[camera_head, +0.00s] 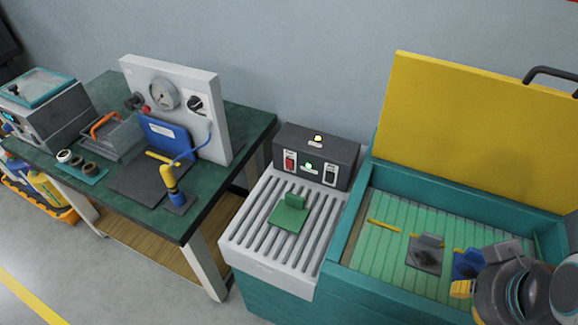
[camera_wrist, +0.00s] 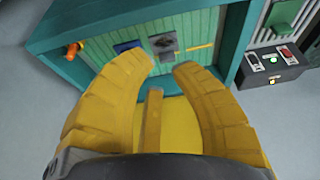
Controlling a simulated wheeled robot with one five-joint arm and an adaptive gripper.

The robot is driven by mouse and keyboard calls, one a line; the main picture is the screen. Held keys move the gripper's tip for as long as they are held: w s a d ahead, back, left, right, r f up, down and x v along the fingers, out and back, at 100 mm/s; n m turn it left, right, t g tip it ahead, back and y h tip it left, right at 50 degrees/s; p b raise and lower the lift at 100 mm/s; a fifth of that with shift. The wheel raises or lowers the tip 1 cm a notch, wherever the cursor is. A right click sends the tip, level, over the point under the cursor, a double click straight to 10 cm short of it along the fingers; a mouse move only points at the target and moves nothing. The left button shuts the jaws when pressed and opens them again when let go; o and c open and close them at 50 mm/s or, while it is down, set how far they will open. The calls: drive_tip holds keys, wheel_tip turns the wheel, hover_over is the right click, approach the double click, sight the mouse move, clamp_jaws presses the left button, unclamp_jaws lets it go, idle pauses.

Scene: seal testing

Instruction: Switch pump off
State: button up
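A dark grey control box (camera_head: 341,158) stands behind the slatted grey drain tray, between the bench and the teal tub. Its front has a red rocker switch (camera_head: 290,160) on the left, a lit green lamp (camera_head: 308,166) and a black rocker switch (camera_head: 330,174) on the right. A pale yellow lamp (camera_head: 318,139) glows on top. The box also shows in the wrist view (camera_wrist: 290,73) at the right. The labels are too small to read. My gripper (camera_wrist: 168,66) has its yellow fingers apart with nothing between them. It is by the tub, well away from the box.
The teal tub (camera_head: 348,232) has a raised yellow lid (camera_head: 470,125); grey and blue blocks lie inside. A green block (camera_head: 289,213) sits on the drain tray (camera_head: 250,252). The green bench (camera_head: 240,118) at left carries a gauge panel (camera_head: 180,95). Space above the tray looks clear.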

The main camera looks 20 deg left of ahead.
clamp_jaws()
idle(1.2)
